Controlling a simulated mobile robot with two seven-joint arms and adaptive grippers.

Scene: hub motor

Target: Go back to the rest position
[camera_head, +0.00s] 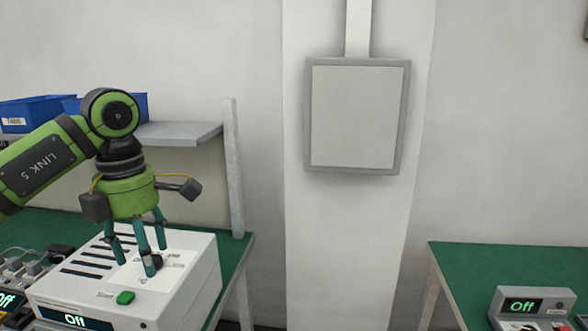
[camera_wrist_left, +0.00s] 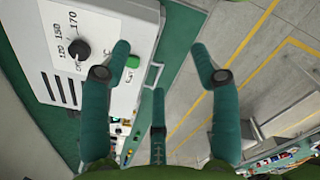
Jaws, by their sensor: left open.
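My left gripper (camera_head: 139,262) hangs fingers-down over the top of the white box-shaped device (camera_head: 190,289) at the lower left of the head view. Its teal fingers are spread and hold nothing. A dark knob (camera_head: 155,261) shows beside a fingertip; contact cannot be told from the head view. In the left wrist view the open fingers (camera_wrist_left: 160,75) reach over the device's edge, and the knob (camera_wrist_left: 80,50) with its temperature scale lies left of them. A green button (camera_head: 125,297) sits near the device's front edge. My right gripper is not in view.
The device stands on a green table (camera_head: 238,252) with a shelf (camera_head: 180,133) and blue bins (camera_head: 35,112) behind. Small electrical parts (camera_head: 25,265) lie at its left. Another green table (camera_head: 500,262) at right carries a small display unit (camera_head: 533,305). Floor between the tables is clear.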

